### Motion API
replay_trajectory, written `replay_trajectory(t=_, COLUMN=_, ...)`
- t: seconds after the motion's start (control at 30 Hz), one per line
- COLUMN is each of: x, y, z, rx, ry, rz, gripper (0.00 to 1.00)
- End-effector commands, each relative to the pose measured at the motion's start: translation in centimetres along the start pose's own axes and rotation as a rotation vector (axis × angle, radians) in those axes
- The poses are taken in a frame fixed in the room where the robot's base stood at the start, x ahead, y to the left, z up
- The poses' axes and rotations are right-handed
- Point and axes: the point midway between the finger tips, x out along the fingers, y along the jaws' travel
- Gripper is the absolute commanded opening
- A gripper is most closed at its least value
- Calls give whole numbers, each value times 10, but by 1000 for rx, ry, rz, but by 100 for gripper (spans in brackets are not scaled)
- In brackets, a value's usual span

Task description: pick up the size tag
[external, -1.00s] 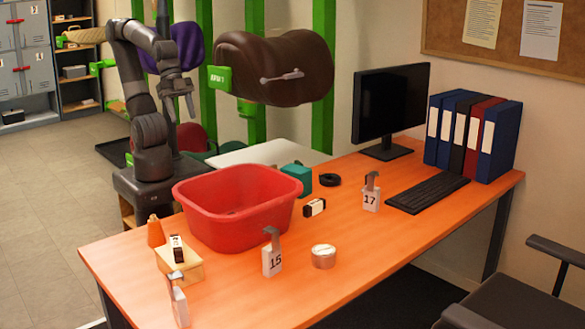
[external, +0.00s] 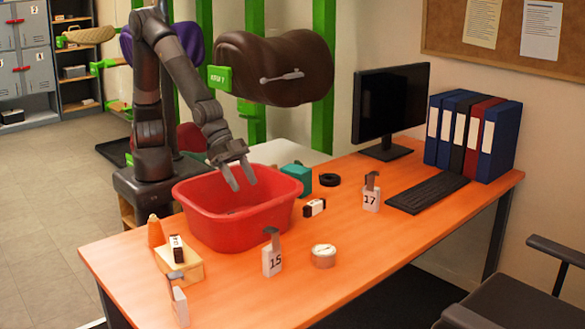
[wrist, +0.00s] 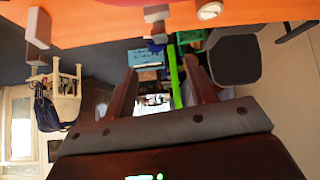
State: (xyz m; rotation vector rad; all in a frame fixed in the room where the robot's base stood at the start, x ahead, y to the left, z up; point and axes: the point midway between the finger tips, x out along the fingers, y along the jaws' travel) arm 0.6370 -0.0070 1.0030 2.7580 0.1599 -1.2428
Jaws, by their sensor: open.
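Several white size tags with grey hooks stand on the orange table. Tag 15 (external: 271,262) is near the front middle, tag 17 (external: 371,198) is by the keyboard, and another (external: 179,305) is at the front left corner, its number not readable. In the wrist view a white tag (wrist: 157,14) and a white block-like thing (wrist: 37,27) show at the top. My gripper (external: 243,185) is open and empty above the red tub, fingers pointing down. Its spread fingers also show in the wrist view (wrist: 163,76). No tag is between them.
The red tub (external: 225,225) stands left of the middle. Near it are a round tin (external: 323,256), a black-and-white box (external: 314,207), a teal block (external: 298,178), a wooden box (external: 187,268) and an orange cone (external: 155,231). The monitor (external: 390,105) stands behind. The front right of the table is clear.

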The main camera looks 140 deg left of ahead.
Motion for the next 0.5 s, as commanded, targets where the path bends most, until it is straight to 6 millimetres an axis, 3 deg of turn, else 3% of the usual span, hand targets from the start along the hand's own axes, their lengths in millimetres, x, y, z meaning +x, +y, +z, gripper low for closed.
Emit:
replay_trajectory(t=0.03, x=16, y=2, z=0, rx=9, ry=10, rz=-13, gripper=51)
replay_trajectory(t=0.13, x=36, y=5, z=-3, rx=20, ry=36, rz=-32, gripper=51)
replay_trajectory(t=0.5, x=76, y=4, z=-8, rx=34, ry=66, rz=-52, gripper=51)
